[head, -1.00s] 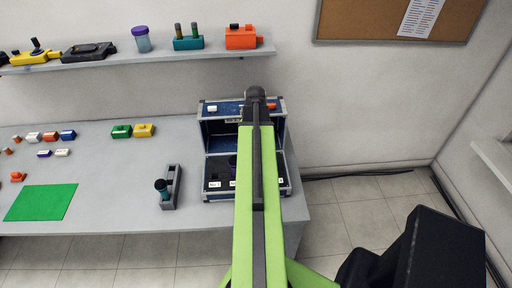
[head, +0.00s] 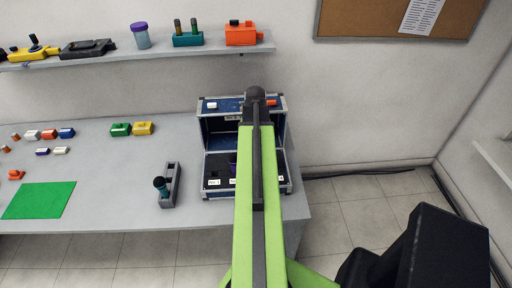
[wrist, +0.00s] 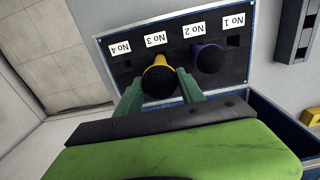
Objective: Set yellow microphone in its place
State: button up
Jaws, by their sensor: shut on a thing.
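The yellow microphone (wrist: 160,62), with a black round head, is between the two green fingers of my gripper (wrist: 158,86) in the wrist view. My gripper is shut on it. It points head toward the camera, over the dark insert (wrist: 222,72) of the open case, beside the label No 3 (wrist: 155,39). Whether its lower end is in the hole there is hidden. A purple microphone (wrist: 208,56) stands beside it at No 2. In the head view my arm covers the gripper and the yellow microphone; the blue case (head: 218,143) shows behind it.
Holes by No 1 and No 4 look empty. A grey holder (head: 172,186) with a teal-topped item stands left of the case. A green mat (head: 38,200) and several small coloured blocks lie farther left. A shelf (head: 130,56) with devices hangs above the table (head: 110,190).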

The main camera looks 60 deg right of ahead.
jog(key=shift+f+b, duration=2.35)
jog(key=shift+f, duration=0.1)
jog(key=o, duration=1.4)
jog(key=shift+o, duration=0.2)
jog(key=shift+r, duration=0.15)
notch_tip(320, 180, up, 17)
jog(key=p, duration=1.7)
